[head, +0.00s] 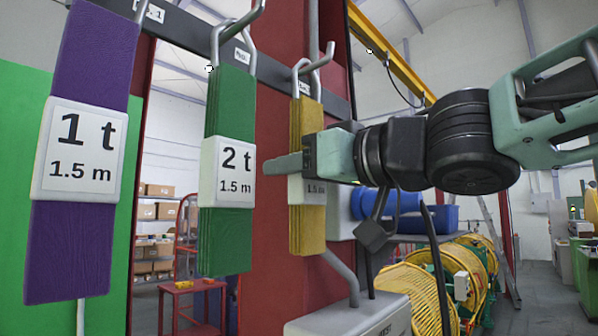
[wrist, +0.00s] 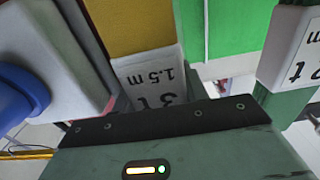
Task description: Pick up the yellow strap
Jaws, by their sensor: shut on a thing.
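The yellow strap (head: 308,120) hangs upright from a grey hook (head: 325,58) on the dark rail, to the right of the green strap. Its white label, partly hidden by my gripper in the head view, reads 3 t 1.5 m in the wrist view (wrist: 150,80). My gripper (head: 295,163) comes from the right and is shut on the yellow strap at label height. In the wrist view the strap (wrist: 137,25) runs up to the top edge. The gripper's green body and dark edge fill the bottom there and hide the lower strap.
The green strap (head: 229,105), labelled 2 t, hangs close on the left, and the purple strap (head: 97,55), labelled 1 t, hangs farther left. A grey box (head: 350,318) on a bent pipe stands below.

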